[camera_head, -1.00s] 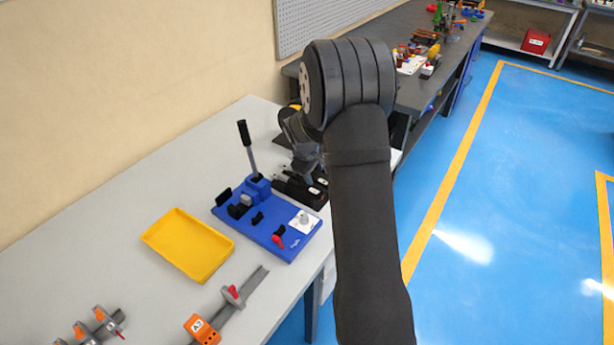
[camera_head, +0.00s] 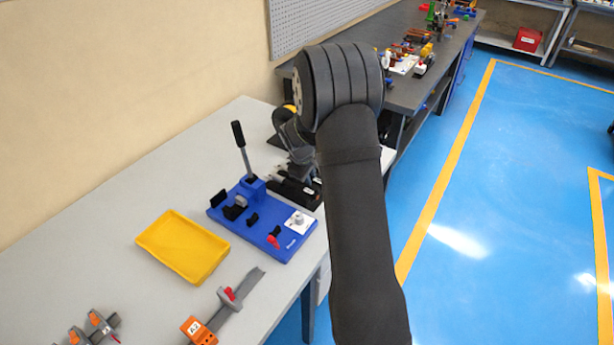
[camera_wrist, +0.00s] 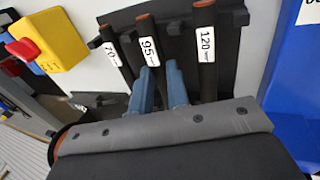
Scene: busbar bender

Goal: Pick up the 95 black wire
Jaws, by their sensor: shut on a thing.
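The 95 black wire (camera_wrist: 149,48) stands in the middle of a row in the wrist view, with a white "95" label and a copper-coloured end. My gripper (camera_wrist: 160,76) has its two blue fingers on either side of this wire below the label, shut on it. A wire labelled 70 (camera_wrist: 111,53) lies to its left and one labelled 120 (camera_wrist: 206,44) to its right. The lower part of the 95 wire is hidden by my gripper. In the head view my arm hides most of the gripper.
A black holder (camera_wrist: 232,18) surrounds the wires. The blue bender (camera_head: 285,243) with a black-handled lever stands close by on the grey table. A yellow tray (camera_head: 183,246) and an orange clamp-like tool (camera_head: 198,330) lie nearer. A yellow box with a red part (camera_wrist: 52,42) is left of the wires.

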